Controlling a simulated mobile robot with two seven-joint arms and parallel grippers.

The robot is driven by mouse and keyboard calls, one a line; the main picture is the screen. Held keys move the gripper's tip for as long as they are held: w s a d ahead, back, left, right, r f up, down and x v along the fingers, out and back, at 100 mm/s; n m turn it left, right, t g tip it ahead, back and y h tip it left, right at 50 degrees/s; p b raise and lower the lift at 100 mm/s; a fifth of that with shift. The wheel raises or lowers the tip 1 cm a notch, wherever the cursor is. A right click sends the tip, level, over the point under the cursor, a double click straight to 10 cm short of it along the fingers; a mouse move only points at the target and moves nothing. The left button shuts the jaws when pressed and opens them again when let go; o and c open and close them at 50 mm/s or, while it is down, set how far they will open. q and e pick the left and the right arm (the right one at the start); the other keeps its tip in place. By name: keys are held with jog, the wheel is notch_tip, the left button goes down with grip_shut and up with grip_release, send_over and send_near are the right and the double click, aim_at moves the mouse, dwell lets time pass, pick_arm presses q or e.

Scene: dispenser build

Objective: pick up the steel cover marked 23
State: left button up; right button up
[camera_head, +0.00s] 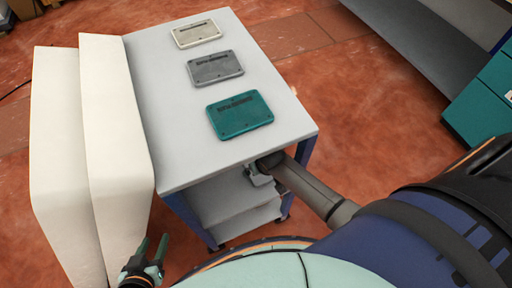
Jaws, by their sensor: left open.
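Three flat, rounded rectangular covers lie in a row on the top of a grey trolley (168,150). The grey cover (215,72), steel in colour, is the middle one. A cream cover (196,34) lies beyond it and a teal cover (240,115) lies nearer to me. The marks on them are too small to read. My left gripper (153,246) is open and empty at the bottom left, apart from the covers and in front of the trolley. My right gripper (259,174) is by the trolley's front edge, partly hidden, and its jaws are unclear.
Two tall cream blocks (62,150) stand against the trolley's left side. The trolley has lower shelves (240,218) and blue legs. A grey bench with teal drawers (480,108) is at the right. The left part of the trolley top is bare.

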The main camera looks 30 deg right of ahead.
jog(key=shift+c, duration=0.6)
jog(key=c, duration=1.2)
